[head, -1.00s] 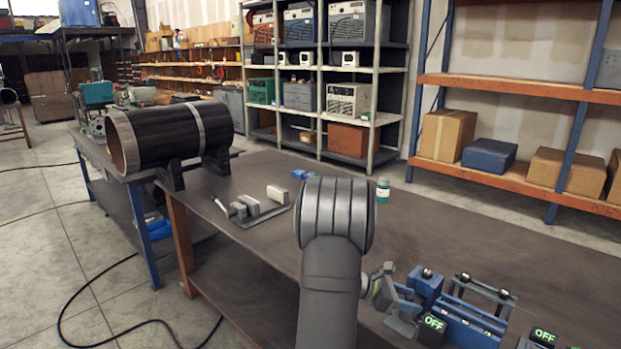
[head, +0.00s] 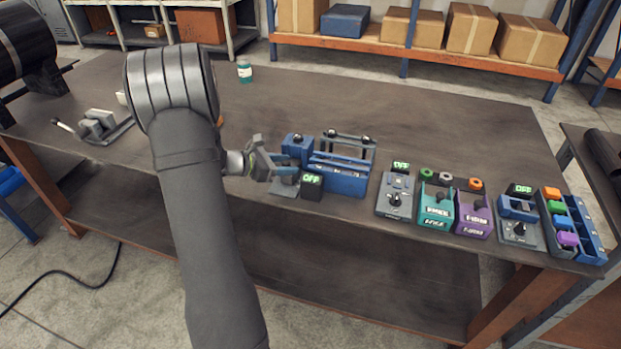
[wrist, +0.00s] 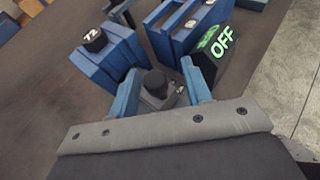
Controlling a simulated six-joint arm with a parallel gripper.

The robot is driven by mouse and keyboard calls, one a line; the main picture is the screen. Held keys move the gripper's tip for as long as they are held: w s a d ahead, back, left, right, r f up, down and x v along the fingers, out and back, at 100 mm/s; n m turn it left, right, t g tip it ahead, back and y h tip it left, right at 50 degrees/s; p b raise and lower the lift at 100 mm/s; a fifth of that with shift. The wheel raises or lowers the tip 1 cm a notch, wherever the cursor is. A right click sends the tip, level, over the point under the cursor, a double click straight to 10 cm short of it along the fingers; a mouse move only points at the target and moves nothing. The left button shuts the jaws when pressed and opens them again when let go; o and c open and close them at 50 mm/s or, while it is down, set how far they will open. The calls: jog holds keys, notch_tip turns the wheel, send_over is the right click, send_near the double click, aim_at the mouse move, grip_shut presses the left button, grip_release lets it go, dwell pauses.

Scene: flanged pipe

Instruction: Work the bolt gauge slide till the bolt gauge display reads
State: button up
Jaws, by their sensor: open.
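My gripper (head: 268,165) is open above the left end of the row of devices. In the wrist view, its two blue fingers (wrist: 165,95) stand on either side of a dark knob (wrist: 156,83) on a small grey part. I cannot tell whether they touch it. Beside it, a black display (wrist: 220,44) reads OFF in green; this display also shows in the head view (head: 311,186). No readable label names the bolt gauge, so I cannot tell whether this knob is its slide. Another unit with a blue sliding part (head: 517,208) has its own OFF display (head: 520,189).
A blue block (head: 297,148), its cap marked 72 in the wrist view, and a blue rack (head: 338,176) stand close to the gripper. A grey dial unit (head: 396,196), teal box (head: 436,207) and purple box (head: 473,215) stand rightward. The bench (head: 420,115) behind is clear.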

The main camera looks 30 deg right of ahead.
jog(key=shift+w+a+f+m+g+y, duration=0.1)
jog(key=shift+w+a+m+g+y, duration=0.4)
jog(key=shift+a+m+y, duration=0.15)
jog(key=shift+w+a+m+g+y, duration=0.15)
jog(key=shift+a+m+g+y, duration=0.2)
jog(key=shift+y, duration=0.3)
jog(key=shift+w+a+r+m+y, duration=0.1)
jog(key=shift+r+m+y, duration=0.3)
jog(key=shift+m, duration=0.1)
jog(key=r+m+y, duration=0.1)
jog(key=r+m, duration=0.1)
jog(key=d+r+m+y, duration=0.1)
jog(key=r+y, duration=0.1)
jog(key=r, duration=0.1)
jog(key=s+d+r+m+g+y, duration=0.1)
jog(key=r+m+y, duration=0.1)
jog(key=shift+d+r+m, duration=0.1)
jog(key=shift+r+m, duration=0.05)
jog(key=shift+m, duration=0.15)
notch_tip(320, 180, up, 10)
jog(key=r+m+t+y, duration=0.1)
jog(key=m+t+y, duration=0.2)
jog(key=y, duration=0.2)
jog(key=f, duration=1.7)
jog(key=shift+d+f, duration=0.3)
jog(key=shift+f, duration=0.05)
jog(key=shift+c, duration=0.3)
